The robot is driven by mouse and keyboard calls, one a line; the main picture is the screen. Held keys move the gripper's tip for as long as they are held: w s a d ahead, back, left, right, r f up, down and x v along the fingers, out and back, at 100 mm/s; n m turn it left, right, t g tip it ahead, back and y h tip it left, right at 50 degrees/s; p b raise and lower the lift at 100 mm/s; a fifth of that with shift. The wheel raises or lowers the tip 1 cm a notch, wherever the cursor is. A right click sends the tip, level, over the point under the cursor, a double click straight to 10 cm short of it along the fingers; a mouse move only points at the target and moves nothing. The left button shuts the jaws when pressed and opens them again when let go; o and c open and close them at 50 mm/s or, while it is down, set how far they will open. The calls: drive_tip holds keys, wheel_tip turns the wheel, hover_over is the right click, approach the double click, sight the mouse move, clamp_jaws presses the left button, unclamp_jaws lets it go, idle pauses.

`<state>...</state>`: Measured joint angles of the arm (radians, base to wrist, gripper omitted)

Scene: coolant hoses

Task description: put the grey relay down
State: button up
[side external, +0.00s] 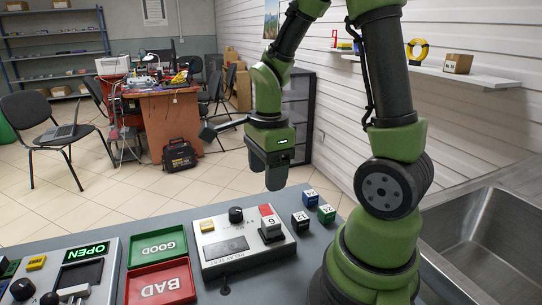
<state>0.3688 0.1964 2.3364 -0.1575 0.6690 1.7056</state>
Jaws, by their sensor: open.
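My gripper (268,176) is open, pointing down, and hangs in the air above the back right part of the tester box (215,259). Nothing shows between its fingers. A small grey block (271,231), which looks like the grey relay, stands on the right part of the tester below my gripper, apart from the fingers. A red piece (266,210) shows just behind it. Whether the grey block is seated in a socket cannot be told from here.
Black (300,220), blue (310,198) and green (326,214) cubes stand right of the tester. A green GOOD tray (134,262) and a red BAD tray (133,296) lie left of it. A control panel (58,278) is at far left. A sink (490,240) lies right.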

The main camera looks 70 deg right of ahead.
drive_tip(key=s+a+r+n+t+y, duration=0.1)
drive_tip(key=s+a+r+n+t, duration=0.2)
drive_tip(key=n, duration=0.8)
drive_tip(key=s+a+r+n+t+y, duration=0.1)
drive_tip(key=s+a+r+n+t, duration=0.1)
drive_tip(key=a+r+n, duration=0.5)
wheel_tip(320, 180, up, 3)
drive_tip(key=n+t, duration=0.1)
drive_tip(key=n, duration=0.2)
drive_tip(key=shift+s+a+n+t, duration=0.2)
drive_tip(key=shift+s+n+t, duration=0.2)
